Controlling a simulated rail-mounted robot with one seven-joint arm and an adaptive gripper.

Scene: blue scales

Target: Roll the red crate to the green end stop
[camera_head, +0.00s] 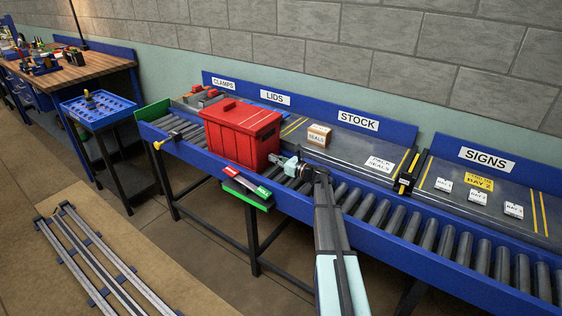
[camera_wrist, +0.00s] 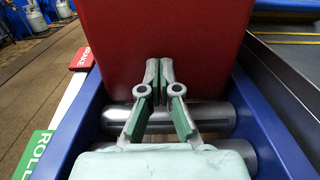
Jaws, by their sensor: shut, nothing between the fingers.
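The red crate (camera_head: 241,137) stands upright, lid on, on the grey rollers of the blue conveyor (camera_head: 325,211). The green end stop (camera_head: 153,114) is at the conveyor's far left end, with bare rollers between it and the crate. My gripper (camera_head: 274,158) is shut and empty at the crate's right end. In the wrist view my fingertips (camera_wrist: 159,65) are close together in front of the crate's red wall (camera_wrist: 160,30); I cannot tell whether they touch it. The end stop is not visible in the wrist view.
A red plate (camera_head: 248,181) and a green plate (camera_head: 247,197) with a white strip hang at the conveyor's front edge. Behind the rollers, a shelf holds a brown box (camera_head: 319,135) and a white pack (camera_head: 380,165). The rollers on the right are clear.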

